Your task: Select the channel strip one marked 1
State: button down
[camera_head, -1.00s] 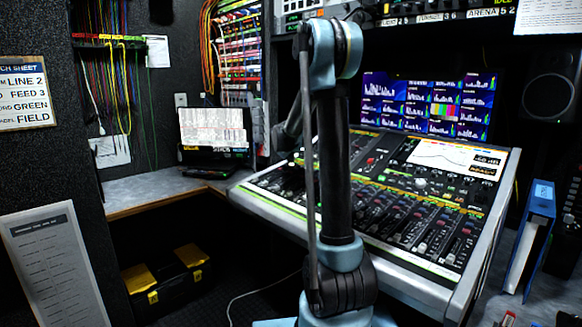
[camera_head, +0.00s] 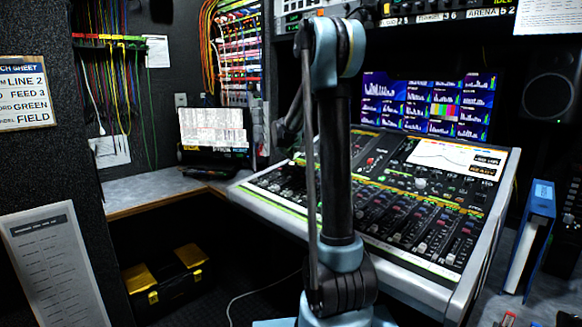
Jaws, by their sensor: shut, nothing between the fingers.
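The mixing console (camera_head: 420,285) is a sloped desk with rows of faders, knobs and small lit buttons. Its left-hand channel strips (camera_head: 275,183) show to the left of my arm. The markings are too small to read, so I cannot tell which strip is marked 1. My arm stands upright in front of the console and hides part of its middle. My gripper (camera_head: 284,137) shows as a dark shape left of the arm, beyond the console's upper left part. It is shut and empty. I cannot tell whether it touches the console.
A bank of meter screens (camera_head: 427,106) stands behind the console. A laptop (camera_head: 214,135) sits on the side desk (camera_head: 150,188) at left. A blue binder (camera_head: 530,235) stands at right. A black and yellow toolbox (camera_head: 167,281) lies on the floor below the side desk.

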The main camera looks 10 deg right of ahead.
jog(key=shift+r, duration=0.1)
jog(key=shift+s+a+r, duration=0.1)
jog(key=shift+a+r, duration=0.05)
jog(key=shift+r, duration=1.05)
jog(key=shift+s+a+r, duration=0.1)
jog(key=shift+r, duration=1.1)
